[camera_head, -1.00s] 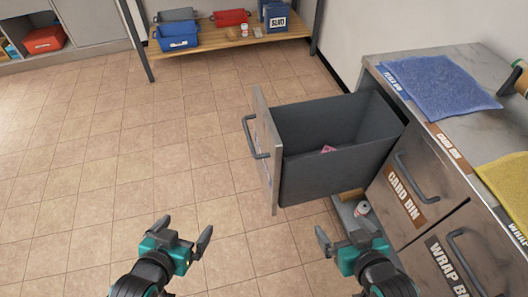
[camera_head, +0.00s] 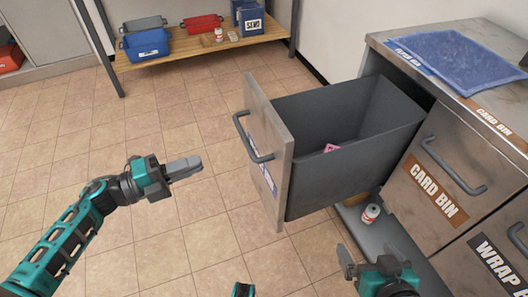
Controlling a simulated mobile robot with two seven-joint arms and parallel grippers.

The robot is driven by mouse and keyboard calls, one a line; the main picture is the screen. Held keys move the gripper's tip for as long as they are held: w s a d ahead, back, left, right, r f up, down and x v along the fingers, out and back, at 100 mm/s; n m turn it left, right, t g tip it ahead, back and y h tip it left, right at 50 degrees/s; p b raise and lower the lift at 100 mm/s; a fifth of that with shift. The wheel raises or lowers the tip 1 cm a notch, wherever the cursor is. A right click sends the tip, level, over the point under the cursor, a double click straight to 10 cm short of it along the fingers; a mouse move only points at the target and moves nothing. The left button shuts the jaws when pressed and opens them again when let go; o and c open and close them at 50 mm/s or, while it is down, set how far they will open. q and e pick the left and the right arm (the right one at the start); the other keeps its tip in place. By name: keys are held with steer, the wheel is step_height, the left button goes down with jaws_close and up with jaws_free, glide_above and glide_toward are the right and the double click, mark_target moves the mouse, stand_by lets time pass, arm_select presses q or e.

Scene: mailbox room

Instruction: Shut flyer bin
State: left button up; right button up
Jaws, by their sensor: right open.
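The flyer bin (camera_head: 340,175) is a dark grey drawer pulled far out of the cabinet, with a small pink item (camera_head: 331,148) inside. Its metal front (camera_head: 270,135) faces left and carries a grey bar handle (camera_head: 252,140). My right gripper (camera_head: 368,258) is open and empty, low in the picture in front of the drawer and cabinet.
The card bin (camera_head: 445,180) and wrap bin (camera_head: 505,255) are shut, right of the flyer bin. A can (camera_head: 371,213) stands on a low ledge under the drawer. A blue mat (camera_head: 455,57) covers part of the countertop. The tiled floor left of the drawer is clear.

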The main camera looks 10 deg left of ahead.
arm_select(q)
steer(key=shift+w+f+m+g, duration=0.1)
steer(key=shift+f+m+g, duration=0.2)
steer(key=shift+m+g, duration=0.15)
jaws_close()
steer(key=b, duration=0.1)
glide_toward(264, 145)
steer(key=shift+h, duration=0.3)
steer(key=x, duration=0.7)
steer(key=shift+w+a+f, duration=0.15)
steer(key=shift+a+f, duration=0.05)
steer(key=shift+f, duration=0.2)
arm_select(e)
steer(key=shift+d+f, duration=0.1)
steer(key=shift+f, duration=0.65)
